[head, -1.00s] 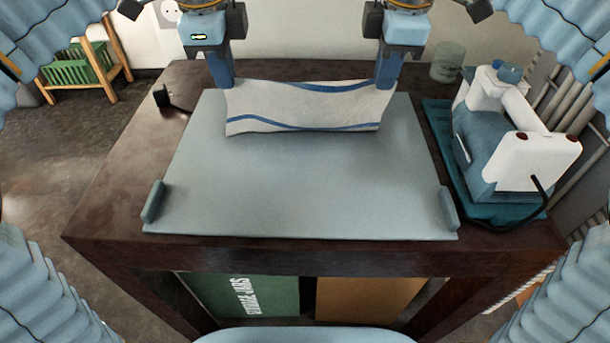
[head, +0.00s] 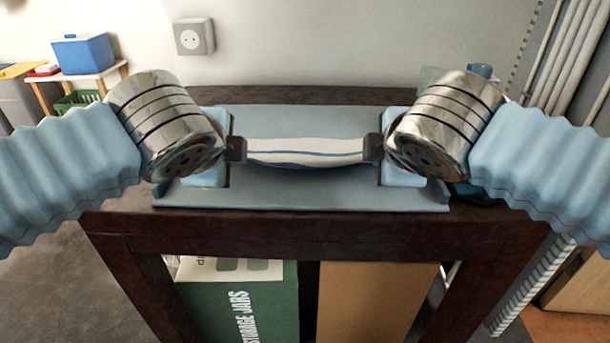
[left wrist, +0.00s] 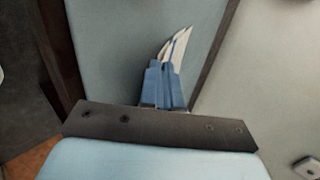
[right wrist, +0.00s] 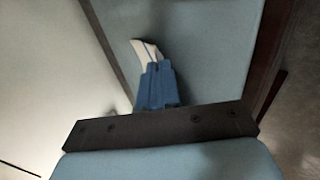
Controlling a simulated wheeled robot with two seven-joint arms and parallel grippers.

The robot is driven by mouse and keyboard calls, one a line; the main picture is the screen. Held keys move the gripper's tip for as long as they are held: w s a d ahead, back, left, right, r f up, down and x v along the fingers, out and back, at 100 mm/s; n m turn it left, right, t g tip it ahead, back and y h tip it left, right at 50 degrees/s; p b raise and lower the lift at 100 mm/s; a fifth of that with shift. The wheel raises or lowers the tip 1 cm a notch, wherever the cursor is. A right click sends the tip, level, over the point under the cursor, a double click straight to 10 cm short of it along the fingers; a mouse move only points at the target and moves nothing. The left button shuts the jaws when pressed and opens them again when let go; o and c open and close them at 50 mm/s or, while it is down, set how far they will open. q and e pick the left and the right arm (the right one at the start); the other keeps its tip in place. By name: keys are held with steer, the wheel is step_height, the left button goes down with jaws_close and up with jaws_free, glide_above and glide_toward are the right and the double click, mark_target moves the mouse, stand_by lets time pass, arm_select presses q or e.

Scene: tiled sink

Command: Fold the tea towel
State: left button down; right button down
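The tea towel (head: 305,150) is white with blue stripes and shows in the head view as a narrow band stretched between my two grippers, sagging slightly in the middle. It is over the grey-blue board (head: 310,190); I cannot tell whether its lower edge touches it. My left gripper (head: 240,150) is shut on the towel's left end, my right gripper (head: 372,148) on its right end. Towel ends also show between the blue fingers in the left wrist view (left wrist: 177,47) and the right wrist view (right wrist: 146,53). My wrists hide parts of the board.
The board lies on a dark table (head: 310,228). A wall with a socket (head: 194,37) stands behind. Below are a green storage-jars box (head: 240,310) and a brown box (head: 375,300). A blue cool box (head: 83,53) stands at the far left. The board's front strip is clear.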

arm_select(q)
steer(key=shift+s+f+t, duration=0.5)
steer(key=shift+t, duration=0.1)
arm_select(e)
steer(key=shift+s+f+t, duration=0.5)
arm_select(q)
steer(key=c, duration=1)
jaws_free()
arm_select(e)
steer(key=c, duration=1)
jaws_free()
arm_select(q)
steer(key=s+r, duration=0.6)
steer(key=r, duration=0.3)
arm_select(e)
steer(key=s+r, duration=0.6)
steer(key=r, duration=0.3)
